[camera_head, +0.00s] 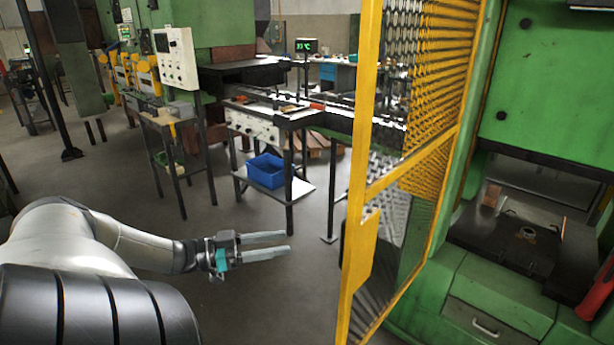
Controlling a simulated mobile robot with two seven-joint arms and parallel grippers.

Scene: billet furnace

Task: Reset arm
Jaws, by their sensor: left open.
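My left arm (145,248) reaches in from the lower left of the head view, stretched to the right over the floor. Its gripper (288,244) is open, with two grey parallel fingers apart and nothing visible between them. It hangs over bare floor, left of the yellow mesh gate, and appears apart from it. My right gripper is not in view.
A yellow mesh gate (366,190) stands right of my gripper, before a green press (550,85). A work table (268,112) with a blue bin (266,170) on its lower shelf stands behind. A small stand (172,120) is left. The grey floor (120,185) between is clear.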

